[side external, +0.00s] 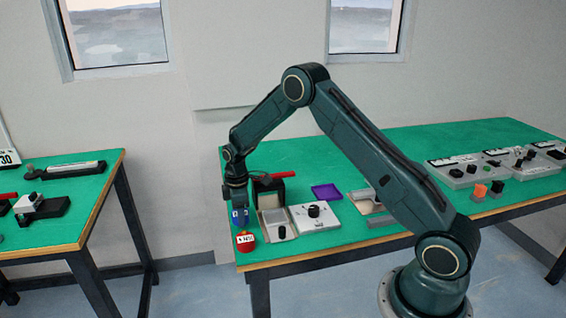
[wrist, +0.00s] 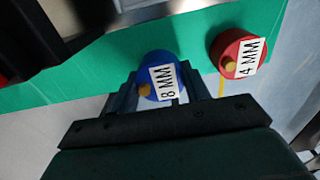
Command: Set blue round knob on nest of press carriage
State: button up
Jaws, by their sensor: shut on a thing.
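The blue round knob (wrist: 160,72), with a white "8 MM" label and a small brass-coloured part, sits between the jaws of my gripper (wrist: 150,92) in the wrist view. My gripper is shut on it. In the side view the blue knob (side external: 239,217) shows under my gripper (side external: 238,208), near the front left corner of the right table. I cannot tell whether it touches the table. A black device with a red handle (side external: 270,192) stands just right of my gripper; I cannot tell whether it is the press, and no carriage nest is clearly visible.
A red round knob labelled "4 MM" (wrist: 238,54) is close beside the blue one, near the table edge; it also shows in the side view (side external: 245,243). A grey tray (side external: 267,218), a white plate with a black knob (side external: 335,222) and a purple tray (side external: 326,190) lie to the right.

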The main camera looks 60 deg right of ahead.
jog(key=shift+f, duration=0.65)
jog(key=shift+f, duration=0.15)
jog(key=o, duration=1)
notch_tip(320, 180, up, 14)
jog(key=shift+s+f, duration=0.1)
dwell(0.4)
